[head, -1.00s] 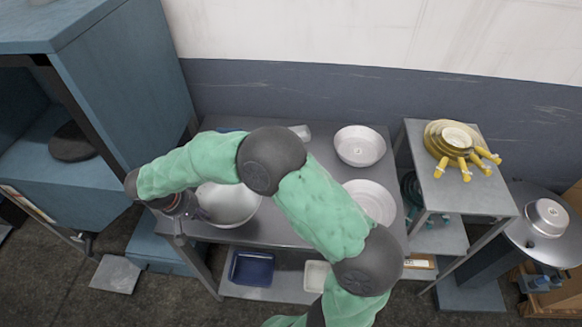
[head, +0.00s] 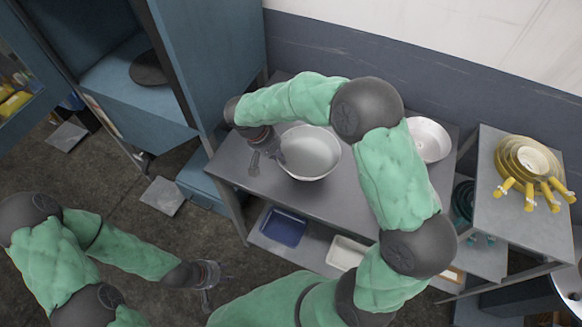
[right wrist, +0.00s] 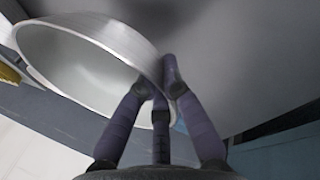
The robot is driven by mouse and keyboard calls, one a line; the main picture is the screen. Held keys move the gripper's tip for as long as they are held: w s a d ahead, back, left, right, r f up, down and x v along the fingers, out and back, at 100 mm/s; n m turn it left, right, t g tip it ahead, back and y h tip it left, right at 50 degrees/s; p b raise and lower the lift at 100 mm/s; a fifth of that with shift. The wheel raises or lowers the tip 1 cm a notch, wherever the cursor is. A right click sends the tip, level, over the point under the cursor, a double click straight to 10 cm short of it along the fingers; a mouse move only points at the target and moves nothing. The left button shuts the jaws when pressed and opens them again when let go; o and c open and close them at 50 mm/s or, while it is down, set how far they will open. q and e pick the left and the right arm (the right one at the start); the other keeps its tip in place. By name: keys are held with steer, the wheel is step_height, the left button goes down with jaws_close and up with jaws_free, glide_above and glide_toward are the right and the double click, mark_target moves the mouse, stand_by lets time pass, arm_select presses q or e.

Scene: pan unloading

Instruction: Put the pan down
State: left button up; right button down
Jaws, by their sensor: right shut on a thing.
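The pan (head: 311,158), a round light metal bowl, is upright over the grey table (head: 234,172), near its left end. I cannot tell whether its base touches the tabletop. My right gripper (head: 267,152) is at the pan's left side, shut on its rim. In the right wrist view, the right gripper's dark fingers (right wrist: 162,85) close around the rim of the pan (right wrist: 85,65). My left gripper (head: 207,290) hangs over the floor in front of the table, away from the pan; its finger opening is too small to judge.
Another light pan (head: 428,140) sits on the table's right side, partly behind my right arm. A blue tray (head: 283,228) and a white tray (head: 346,252) are on the lower shelf. Yellow-handled pans (head: 527,160) stand on a side stand. A blue cabinet (head: 215,60) borders the left.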

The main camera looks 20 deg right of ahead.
mark_target(288, 161)
steer(key=d+f, duration=0.3)
steer(key=shift+s+f, duration=0.2)
steer(key=shift+s, duration=0.1)
steer(key=f, duration=0.1)
steer(key=f+b, duration=0.1)
steer(key=f, duration=0.1)
steer(key=shift+s+d+f, duration=0.1)
steer(key=shift+d, duration=0.1)
steer(key=shift+f, duration=0.2)
steer(key=shift+f, duration=0.15)
steer(key=c, duration=1.4)
jaws_free()
steer(key=shift+a, duration=0.1)
